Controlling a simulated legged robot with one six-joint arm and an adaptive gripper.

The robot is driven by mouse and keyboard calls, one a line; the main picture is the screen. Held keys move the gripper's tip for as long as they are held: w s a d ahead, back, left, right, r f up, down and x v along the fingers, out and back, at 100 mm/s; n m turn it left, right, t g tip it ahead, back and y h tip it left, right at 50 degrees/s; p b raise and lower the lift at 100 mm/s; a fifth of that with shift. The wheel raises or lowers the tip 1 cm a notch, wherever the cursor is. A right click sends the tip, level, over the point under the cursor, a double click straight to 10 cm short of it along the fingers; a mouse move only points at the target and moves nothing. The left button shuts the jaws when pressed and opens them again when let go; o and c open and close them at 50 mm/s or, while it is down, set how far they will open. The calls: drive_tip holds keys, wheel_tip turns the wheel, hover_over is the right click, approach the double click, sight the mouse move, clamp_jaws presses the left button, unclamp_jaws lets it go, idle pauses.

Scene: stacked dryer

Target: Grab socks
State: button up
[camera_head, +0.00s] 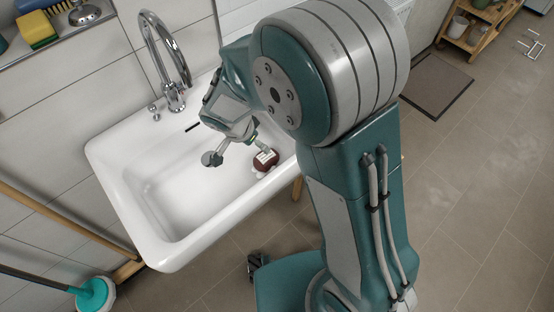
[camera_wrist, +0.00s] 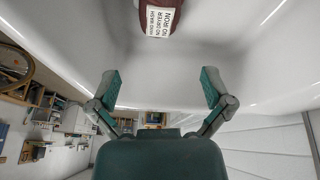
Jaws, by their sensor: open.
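The socks show as a dark red bundle (camera_head: 265,161) with a white label, inside the white sink (camera_head: 150,212) near its right wall. In the wrist view the dark red bundle (camera_wrist: 180,10) is at the top edge and partly cut off; its white label (camera_wrist: 159,23) carries dark print. My gripper (camera_head: 238,156) is over the sink, with one fingertip close to the bundle; I cannot tell if they touch. In the wrist view my gripper (camera_wrist: 161,88) has its two fingers wide apart with nothing between them, and the bundle lies beyond the fingertips.
A chrome faucet (camera_head: 168,65) stands at the back of the sink, left of my gripper. A shelf with a yellow and green sponge (camera_head: 37,30) is at top left. A teal brush (camera_head: 93,295) and a wooden pole (camera_head: 60,222) are at lower left. The floor at right is mostly clear.

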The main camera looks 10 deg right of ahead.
sight(264, 157)
wheel_tip(264, 157, down, 2)
drive_tip(key=shift+a+f+m, duration=0.1)
drive_tip(key=shift+f+m, duration=0.05)
drive_tip(key=shift+m, duration=0.15)
drive_tip(key=f, duration=0.2)
drive_tip(key=w+f, duration=0.1)
drive_tip(key=f, duration=0.1)
drive_tip(key=shift+f, duration=0.25)
drive_tip(key=shift+d+f, duration=0.5)
drive_tip(key=shift+d, duration=0.1)
drive_tip(key=x, duration=0.4)
drive_tip(key=shift+s+d+r, duration=0.1)
drive_tip(key=shift+d+r, duration=0.05)
drive_tip(key=shift+d, duration=0.25)
drive_tip(key=shift+f, duration=0.5)
drive_tip(key=shift+a, duration=0.2)
drive_tip(key=shift+d, duration=0.2)
drive_tip(key=c, duration=1)
